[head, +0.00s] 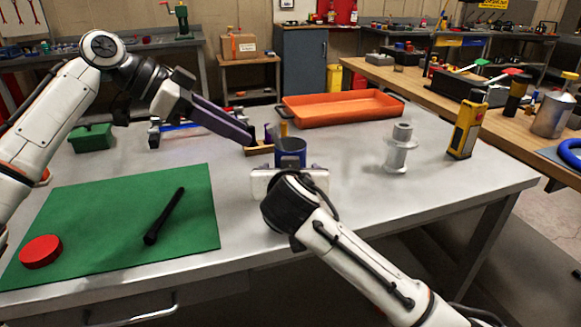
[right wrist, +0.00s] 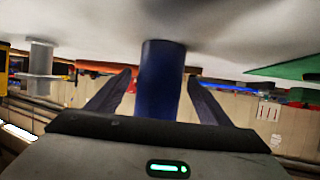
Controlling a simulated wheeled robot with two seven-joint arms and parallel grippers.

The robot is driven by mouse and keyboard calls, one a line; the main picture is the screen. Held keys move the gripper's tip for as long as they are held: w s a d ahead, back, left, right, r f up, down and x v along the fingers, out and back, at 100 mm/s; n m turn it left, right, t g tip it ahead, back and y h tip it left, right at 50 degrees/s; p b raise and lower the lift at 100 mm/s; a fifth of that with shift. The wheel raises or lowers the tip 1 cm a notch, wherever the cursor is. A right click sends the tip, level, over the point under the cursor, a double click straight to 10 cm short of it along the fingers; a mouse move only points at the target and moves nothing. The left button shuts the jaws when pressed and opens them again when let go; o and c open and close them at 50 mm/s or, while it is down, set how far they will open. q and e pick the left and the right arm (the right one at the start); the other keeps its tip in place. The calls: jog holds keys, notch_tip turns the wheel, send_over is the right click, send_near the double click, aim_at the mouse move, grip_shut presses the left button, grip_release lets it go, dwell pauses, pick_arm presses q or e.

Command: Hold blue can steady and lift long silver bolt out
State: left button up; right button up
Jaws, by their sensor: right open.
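The blue can (head: 291,152) stands upright on the grey bench, just beyond my right gripper (head: 291,168). In the right wrist view the blue can (right wrist: 161,80) appears inverted, between my two dark open fingers, with gaps on both sides. My left gripper (head: 246,138) reaches in from the left, its dark fingers ending up and left of the can. I see its fingers edge-on, so whether they are apart or closed is unclear. I cannot make out the long silver bolt in either view; the can's inside is hidden.
A small wooden holder (head: 262,149) is close behind the can's left side. An orange tray (head: 342,107) lies behind; a grey flanged spool (head: 401,150) and yellow meter (head: 467,127) stand right. A green mat (head: 110,220) bears a black tool (head: 165,215) and red disc (head: 41,251).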

jog(key=shift+x, duration=3.05)
jog(key=c, duration=1.1)
